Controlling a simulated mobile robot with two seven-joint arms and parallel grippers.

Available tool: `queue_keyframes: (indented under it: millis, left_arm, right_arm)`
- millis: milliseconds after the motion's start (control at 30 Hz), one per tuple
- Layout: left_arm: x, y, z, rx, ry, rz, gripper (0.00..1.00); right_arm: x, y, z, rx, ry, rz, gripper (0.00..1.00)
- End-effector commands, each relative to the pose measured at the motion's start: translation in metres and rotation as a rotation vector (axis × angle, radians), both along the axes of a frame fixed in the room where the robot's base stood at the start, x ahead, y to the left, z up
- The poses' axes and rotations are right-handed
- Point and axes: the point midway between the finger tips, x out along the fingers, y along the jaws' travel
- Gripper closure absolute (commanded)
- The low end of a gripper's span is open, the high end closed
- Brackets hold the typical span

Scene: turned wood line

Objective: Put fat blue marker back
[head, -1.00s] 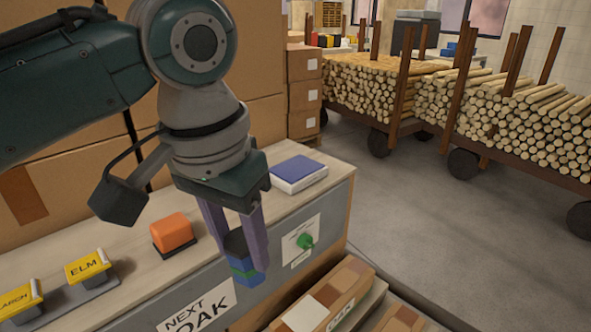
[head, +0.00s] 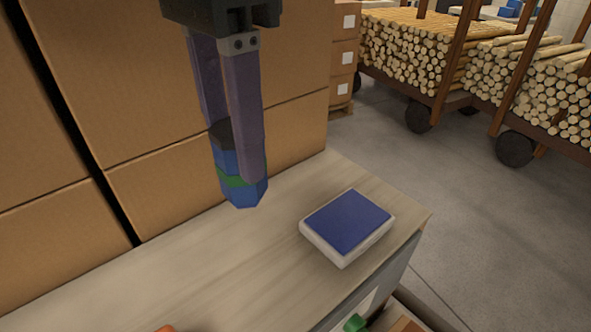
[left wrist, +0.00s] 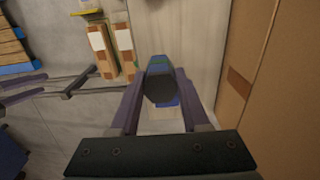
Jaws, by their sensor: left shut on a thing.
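The fat blue marker (head: 244,190) is blue with a green band and a dark end. My left gripper (head: 240,165) is shut on it and holds it upright above the wooden counter top, left of the blue-topped pad. The dark end of the marker (left wrist: 159,87) faces the camera in the left wrist view, between the two purple fingers (left wrist: 158,95). The blue pad in a white case (head: 347,224) lies on the counter near its right end. In the left wrist view, a bit of blue and white shows behind the marker.
Large cardboard boxes (head: 190,80) stand like a wall behind the counter (head: 150,285). An orange thing and a green knob (head: 355,323) show at the bottom edge. Log carts (head: 430,70) stand across the floor at right. Counter around the pad is clear.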

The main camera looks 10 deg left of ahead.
Motion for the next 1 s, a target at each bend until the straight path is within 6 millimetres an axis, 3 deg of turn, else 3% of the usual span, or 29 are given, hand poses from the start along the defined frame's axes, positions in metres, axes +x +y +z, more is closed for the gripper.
queue_keyframes:
  millis: [167,433,900,1000]
  left_arm:
    - [-0.002,-0.001,-0.056,-0.003,0.010,0.001,1.00]
    - [-0.001,0.001,-0.124,0.002,0.006,0.002,1.00]
    - [-0.001,0.000,-0.185,0.001,0.003,0.001,1.00]
    - [0.000,0.000,-0.191,0.000,0.000,0.001,1.00]
  right_arm:
    - [-0.003,0.000,-0.025,-0.002,0.009,0.001,0.50]
    - [-0.005,-0.002,-0.022,-0.008,0.014,0.004,0.50]
    - [-0.004,-0.003,-0.027,-0.010,0.011,0.005,0.50]
    - [-0.003,-0.003,-0.027,-0.010,0.010,0.005,0.50]
